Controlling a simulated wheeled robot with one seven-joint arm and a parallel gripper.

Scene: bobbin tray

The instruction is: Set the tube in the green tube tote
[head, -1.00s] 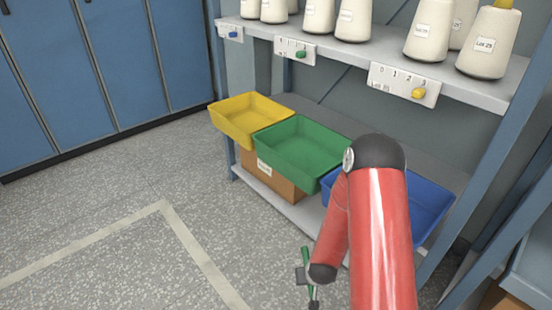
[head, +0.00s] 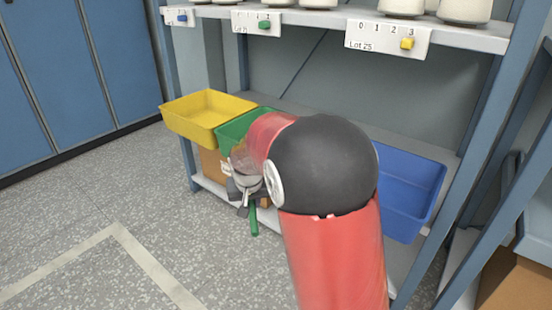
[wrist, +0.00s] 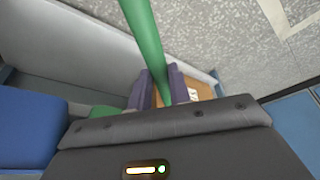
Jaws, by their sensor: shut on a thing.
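My gripper (wrist: 164,92) is shut on a green tube (wrist: 146,40) in the wrist view. In the head view the tube (head: 254,220) hangs below my gripper, in front of the shelf. The green tote (head: 232,128) sits on the lower shelf behind my arm, between the yellow and blue totes. My arm hides most of the green tote, and only its left part shows. The tube is outside the tote, in front of it and lower than its rim.
The yellow tote (head: 208,103) is left of the green one and the blue tote (head: 408,180) is right of it. A cardboard box (head: 210,163) stands below the totes. Cones stand on the upper shelf (head: 480,36) above. The floor at left is clear.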

